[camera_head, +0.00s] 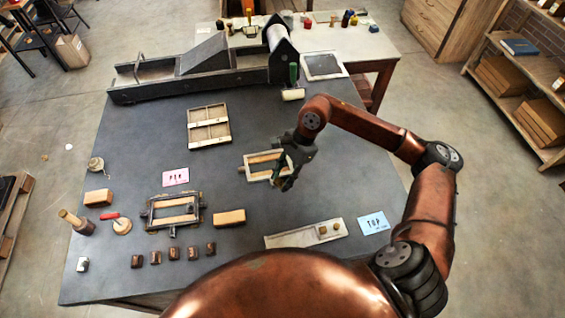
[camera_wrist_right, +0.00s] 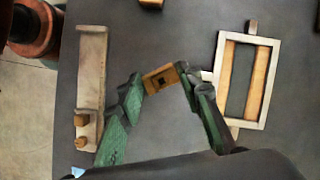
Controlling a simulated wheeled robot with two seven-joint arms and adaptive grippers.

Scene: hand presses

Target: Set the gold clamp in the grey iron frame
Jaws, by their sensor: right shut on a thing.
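My right gripper (camera_head: 286,172) is shut on the gold clamp, a small block with a dark square hole. The clamp (camera_wrist_right: 162,79) shows between the fingertips in the right wrist view; in the head view the gripper hides it. The pale grey frame (camera_head: 243,168) lies flat on the dark table, with wooden strips inside. In the right wrist view, the frame (camera_wrist_right: 271,85) is just right of the fingers, and the clamp is left of its rim, outside the opening. The clamp's height above the table is unclear. My left gripper is not in view.
A pale tray (camera_head: 290,240) holds two small gold blocks, left of a blue card (camera_head: 373,223). A darker frame (camera_head: 150,211) lies at the left, beside a wooden block (camera_head: 229,218). Several brown blocks (camera_head: 173,254) line the near edge. A press (camera_head: 190,78) fills the back.

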